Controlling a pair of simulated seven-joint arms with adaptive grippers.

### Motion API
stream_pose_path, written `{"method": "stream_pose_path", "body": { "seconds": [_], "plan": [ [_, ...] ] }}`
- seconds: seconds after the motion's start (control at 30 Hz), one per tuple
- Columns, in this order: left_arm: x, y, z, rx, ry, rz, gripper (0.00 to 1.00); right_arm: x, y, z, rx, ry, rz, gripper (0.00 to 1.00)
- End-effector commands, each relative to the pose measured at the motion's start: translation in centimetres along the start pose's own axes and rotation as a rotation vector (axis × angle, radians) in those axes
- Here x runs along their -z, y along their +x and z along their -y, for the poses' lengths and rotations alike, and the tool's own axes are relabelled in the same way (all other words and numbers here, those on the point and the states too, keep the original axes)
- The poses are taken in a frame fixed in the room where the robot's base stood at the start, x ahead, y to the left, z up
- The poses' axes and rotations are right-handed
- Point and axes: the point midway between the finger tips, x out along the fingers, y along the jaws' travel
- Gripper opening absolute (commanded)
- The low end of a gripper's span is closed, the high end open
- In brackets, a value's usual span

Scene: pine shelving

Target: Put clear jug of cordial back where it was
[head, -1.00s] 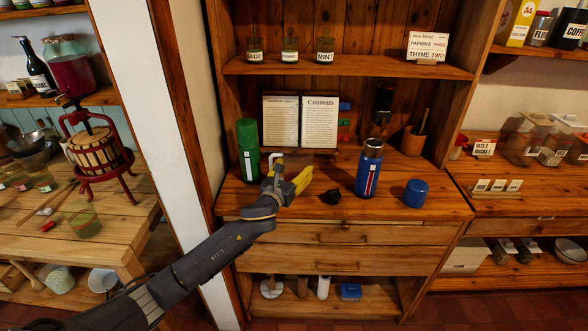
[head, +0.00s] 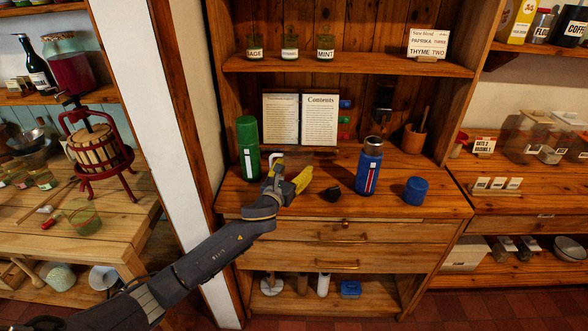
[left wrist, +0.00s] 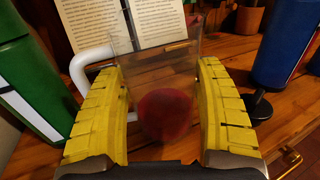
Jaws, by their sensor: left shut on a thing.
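In the left wrist view, the clear jug of cordial (left wrist: 160,70) stands between the yellow fingers of my left gripper (left wrist: 160,85). Red cordial (left wrist: 165,115) shows low in it, and its white handle (left wrist: 88,60) is on the left. The gripper is shut on the jug. In the head view, my left gripper (head: 290,182) is over the cabinet's counter, between the green bottle (head: 248,150) and the blue flask (head: 369,168). The gripper hides most of the jug there. I cannot tell whether its base touches the counter.
An open book (head: 300,118) stands behind the gripper. A small black object (head: 333,193) lies close on the right, with a blue cup (head: 415,190) farther right. The shelf above carries spice jars (head: 290,48) and a sign.

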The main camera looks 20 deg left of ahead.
Motion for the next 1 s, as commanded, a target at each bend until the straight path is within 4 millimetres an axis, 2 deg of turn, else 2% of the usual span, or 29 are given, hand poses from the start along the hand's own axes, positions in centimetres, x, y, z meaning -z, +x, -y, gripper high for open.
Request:
{"method": "stream_pose_path", "body": {
  "seconds": [0.17, 0.2, 0.4, 0.77, 0.87, 1.0],
  "plan": [
    [0.2, 0.0, 0.0, 0.0, 0.0, 0.001, 0.24, 0.0, 0.0, 0.0, 0.0, 0.0, 0.0, 0.44],
    [0.2, 0.0, 0.0, 0.0, 0.0, 0.001, 0.73, 0.0, 0.0, 0.0, 0.0, 0.0, 0.0, 0.44],
    [0.2, 0.0, 0.0, 0.0, 0.0, 0.001, 0.97, 0.0, 0.0, 0.0, 0.0, 0.0, 0.0, 0.44],
    [0.4, -0.2, 0.0, 0.0, 0.0, -0.001, 0.98, -0.1, 0.0, -0.2, -0.002, -0.001, 0.001, 0.44],
    [0.4, -0.9, 0.0, 0.0, 0.002, -0.001, 0.98, -0.1, 0.0, -0.2, -0.001, -0.001, 0.001, 0.44],
    [0.3, -3.0, 0.0, 0.001, 0.001, -0.001, 0.98, 0.0, 0.0, -0.1, -0.001, 0.0, 0.0, 0.44]
  ]
}}
